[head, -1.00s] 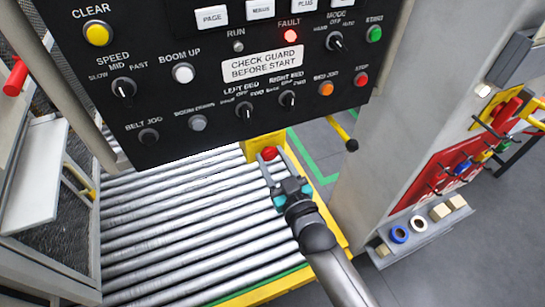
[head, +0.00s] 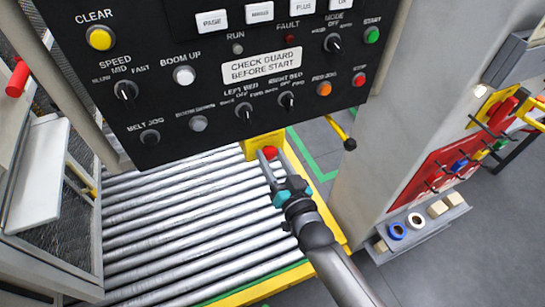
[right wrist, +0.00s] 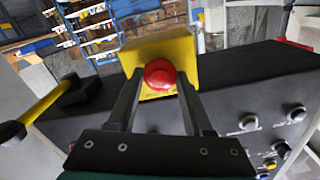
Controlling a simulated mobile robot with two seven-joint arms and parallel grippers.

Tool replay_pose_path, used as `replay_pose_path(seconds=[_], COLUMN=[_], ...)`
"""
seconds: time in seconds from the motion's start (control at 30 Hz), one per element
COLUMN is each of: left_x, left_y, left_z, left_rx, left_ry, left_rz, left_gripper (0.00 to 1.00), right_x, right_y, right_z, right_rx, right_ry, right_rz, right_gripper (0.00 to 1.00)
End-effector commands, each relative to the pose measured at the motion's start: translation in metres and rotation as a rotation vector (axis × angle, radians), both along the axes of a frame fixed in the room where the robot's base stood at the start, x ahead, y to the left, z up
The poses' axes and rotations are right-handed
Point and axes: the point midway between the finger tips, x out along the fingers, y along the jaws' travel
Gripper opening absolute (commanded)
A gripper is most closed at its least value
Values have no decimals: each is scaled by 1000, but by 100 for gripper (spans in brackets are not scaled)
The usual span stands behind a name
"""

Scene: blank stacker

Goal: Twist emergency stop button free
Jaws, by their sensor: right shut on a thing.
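The red emergency stop button (head: 270,153) sits on a yellow box (head: 250,147) below the lower right part of the black control panel. In the right wrist view the round red button (right wrist: 159,74) stands out from the face of the yellow box (right wrist: 180,48). My right gripper (head: 270,159) is shut on the button, with one finger on each side of it, as the right wrist view (right wrist: 159,85) also shows. My left gripper is not in view.
The black control panel (head: 215,115) has several knobs, buttons and a dark FAULT lamp (head: 290,39). A roller conveyor (head: 190,210) lies below it. A grey post (head: 385,120) and a tray with tape rolls (head: 425,228) stand at the right. A yellow lever (head: 338,128) sticks out near the box.

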Motion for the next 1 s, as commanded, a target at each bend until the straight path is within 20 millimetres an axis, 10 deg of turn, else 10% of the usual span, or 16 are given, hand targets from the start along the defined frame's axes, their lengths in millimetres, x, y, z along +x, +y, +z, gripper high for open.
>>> replay_pose_path(seconds=[0.2,0.23,0.5,1.0], left_x=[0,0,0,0], left_y=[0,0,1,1], left_z=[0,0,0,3], left_rx=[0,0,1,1], left_ry=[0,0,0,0], left_rz=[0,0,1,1], left_gripper=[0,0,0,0], right_x=[0,0,0,-22], right_y=[0,0,0,-9], right_z=[0,0,0,0], right_rx=[-1,-1,-1,-2], right_ry=[0,0,0,2], right_rz=[0,0,0,0], right_gripper=[0,52,82,82])
